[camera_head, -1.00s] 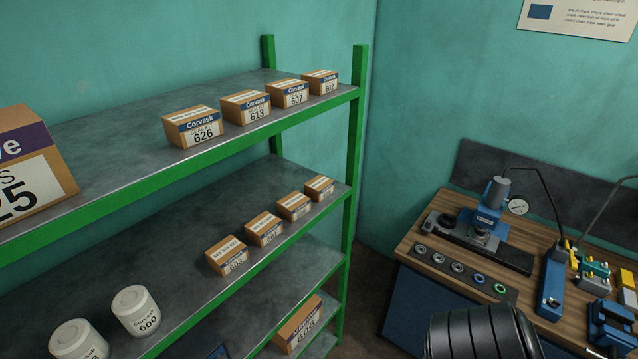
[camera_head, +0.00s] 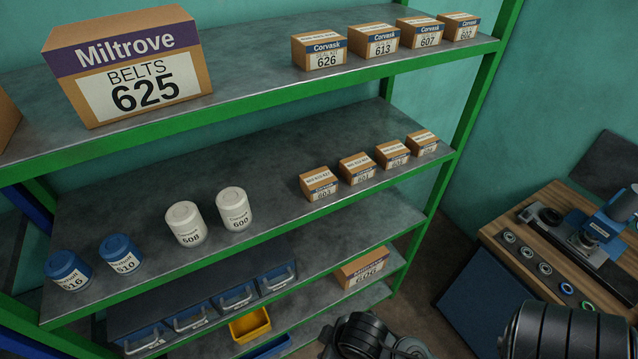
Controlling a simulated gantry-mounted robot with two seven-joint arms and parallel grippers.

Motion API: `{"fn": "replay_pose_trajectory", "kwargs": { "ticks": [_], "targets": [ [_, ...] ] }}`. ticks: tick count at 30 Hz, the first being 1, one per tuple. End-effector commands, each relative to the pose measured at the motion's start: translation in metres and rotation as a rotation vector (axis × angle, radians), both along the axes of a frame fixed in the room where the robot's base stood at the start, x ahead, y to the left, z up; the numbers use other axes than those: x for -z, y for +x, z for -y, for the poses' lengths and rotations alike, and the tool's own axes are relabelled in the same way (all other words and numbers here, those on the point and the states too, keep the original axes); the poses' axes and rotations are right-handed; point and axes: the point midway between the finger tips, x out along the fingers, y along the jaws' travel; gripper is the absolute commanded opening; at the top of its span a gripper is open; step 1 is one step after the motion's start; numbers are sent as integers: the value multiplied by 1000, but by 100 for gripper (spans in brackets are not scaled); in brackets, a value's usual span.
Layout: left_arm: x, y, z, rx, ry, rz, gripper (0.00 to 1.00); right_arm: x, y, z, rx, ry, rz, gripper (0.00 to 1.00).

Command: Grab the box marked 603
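A row of small brown boxes stands on the middle shelf (camera_head: 270,160) of the green rack. Their numbers are small and hard to read. The leftmost small box (camera_head: 319,183) may be marked 603, but I cannot tell for sure. The others are a second box (camera_head: 356,167), a third box (camera_head: 392,154) and a fourth box (camera_head: 422,143). Neither gripper is in view; only black parts of my arms show along the bottom edge, well below these boxes.
The top shelf holds a large Miltrove box 625 (camera_head: 130,65) and Corvask boxes, including 626 (camera_head: 319,51) and 613 (camera_head: 373,41). White tubs (camera_head: 186,224) and blue tubs (camera_head: 121,257) stand left on the middle shelf. A workbench (camera_head: 560,235) is at right.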

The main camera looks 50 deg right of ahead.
Motion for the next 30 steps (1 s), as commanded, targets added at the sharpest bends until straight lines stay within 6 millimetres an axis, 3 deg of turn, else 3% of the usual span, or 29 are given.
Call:
{"fn": "replay_pose_trajectory", "kwargs": {
  "ticks": [11,23,30],
  "targets": [
    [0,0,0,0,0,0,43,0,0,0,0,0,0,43],
    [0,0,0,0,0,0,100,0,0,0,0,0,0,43],
    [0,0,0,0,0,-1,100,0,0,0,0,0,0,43]
  ]
}}
